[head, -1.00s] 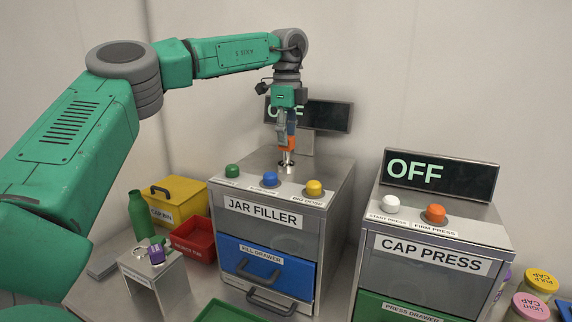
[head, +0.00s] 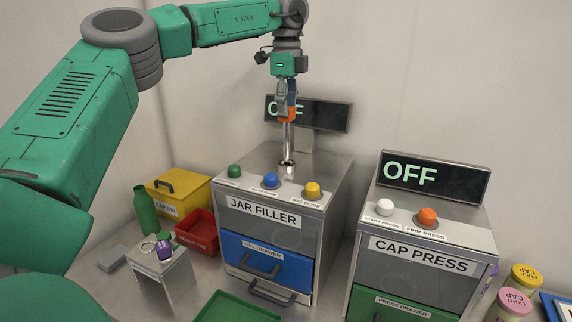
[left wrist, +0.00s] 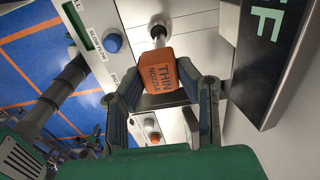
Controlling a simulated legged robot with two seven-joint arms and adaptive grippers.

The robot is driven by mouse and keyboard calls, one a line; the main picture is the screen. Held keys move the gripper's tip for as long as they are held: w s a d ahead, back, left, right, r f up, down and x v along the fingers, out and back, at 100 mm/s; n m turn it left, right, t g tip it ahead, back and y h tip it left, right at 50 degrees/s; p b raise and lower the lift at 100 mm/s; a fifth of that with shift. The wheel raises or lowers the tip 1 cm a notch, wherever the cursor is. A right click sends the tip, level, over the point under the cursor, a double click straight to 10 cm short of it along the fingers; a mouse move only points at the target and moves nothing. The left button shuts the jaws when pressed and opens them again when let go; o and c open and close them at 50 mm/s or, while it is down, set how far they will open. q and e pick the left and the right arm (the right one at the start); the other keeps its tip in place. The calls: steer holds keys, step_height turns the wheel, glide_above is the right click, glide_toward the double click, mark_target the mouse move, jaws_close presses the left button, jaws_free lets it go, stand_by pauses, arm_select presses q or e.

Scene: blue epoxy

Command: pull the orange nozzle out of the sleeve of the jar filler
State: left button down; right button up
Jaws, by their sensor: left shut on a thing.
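The orange nozzle (head: 291,116) is a block with a thin steel tube below it. It hangs upright above the jar filler (head: 268,245). In the left wrist view the nozzle (left wrist: 161,76) reads THIN NOZZLE, with its tube pointing away from me. My left gripper (head: 286,108) is shut on the orange block from above; its two fingers flank the block in the wrist view. The tube reaches down to the metal sleeve (head: 287,171) on the filler's top. I cannot tell whether the tube's tip is still inside. My right gripper is out of view.
A display (head: 335,117) stands close behind the nozzle, partly hidden by the gripper. Blue button (head: 271,180) and yellow button (head: 313,190) are in front. The cap press (head: 420,250) stands right; a yellow bin (head: 185,188) and red tub (head: 198,232) stand left.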

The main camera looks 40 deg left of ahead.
arm_select(q)
steer(key=shift+r, duration=2.05)
